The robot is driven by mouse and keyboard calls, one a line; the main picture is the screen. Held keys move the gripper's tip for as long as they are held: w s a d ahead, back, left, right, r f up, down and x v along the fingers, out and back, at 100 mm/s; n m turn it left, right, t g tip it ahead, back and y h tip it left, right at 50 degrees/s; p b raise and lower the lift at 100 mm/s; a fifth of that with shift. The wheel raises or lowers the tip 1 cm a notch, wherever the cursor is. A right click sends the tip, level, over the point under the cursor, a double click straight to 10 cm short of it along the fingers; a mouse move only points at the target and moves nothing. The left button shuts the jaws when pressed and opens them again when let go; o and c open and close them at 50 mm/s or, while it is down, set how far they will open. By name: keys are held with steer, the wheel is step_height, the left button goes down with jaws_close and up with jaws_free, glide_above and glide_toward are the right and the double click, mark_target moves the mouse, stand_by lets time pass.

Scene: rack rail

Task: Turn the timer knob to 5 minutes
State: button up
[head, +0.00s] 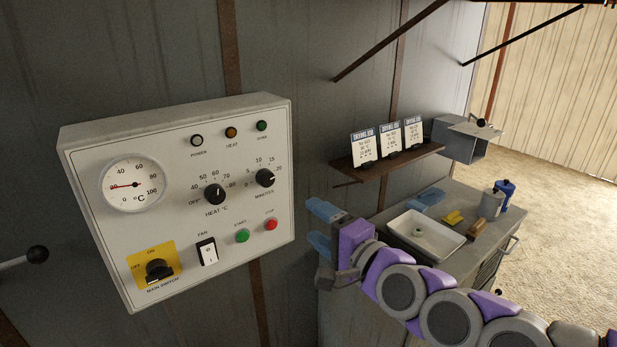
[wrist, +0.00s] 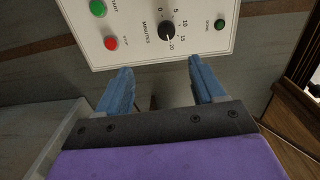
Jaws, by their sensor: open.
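The timer knob (head: 264,178) is a round black knob marked MINUTES, at the right of the white control panel (head: 185,290). Its scale runs from 0 to 20, and its white mark appears to point near 20. The knob also shows in the wrist view (wrist: 167,31), at the top, beyond the fingertips. My gripper (head: 320,227) is to the right of and below the knob, clear of the panel. In the wrist view my gripper (wrist: 159,68) has its two blue fingers wide apart with nothing between them.
The red stop button (head: 271,224) and green start button (head: 242,236) are just below the knob. The heat knob (head: 215,194) is to its left. A shelf (head: 350,172) with several cards and a bench with a white tray (head: 447,253) stand at the right.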

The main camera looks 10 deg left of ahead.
glide_toward(268, 182)
steer(key=b+x, duration=0.1)
steer(key=x, duration=0.7)
steer(key=shift+w+a, duration=0.2)
steer(key=shift+w, duration=0.05)
stand_by(0.4)
steer(key=c, duration=1.1)
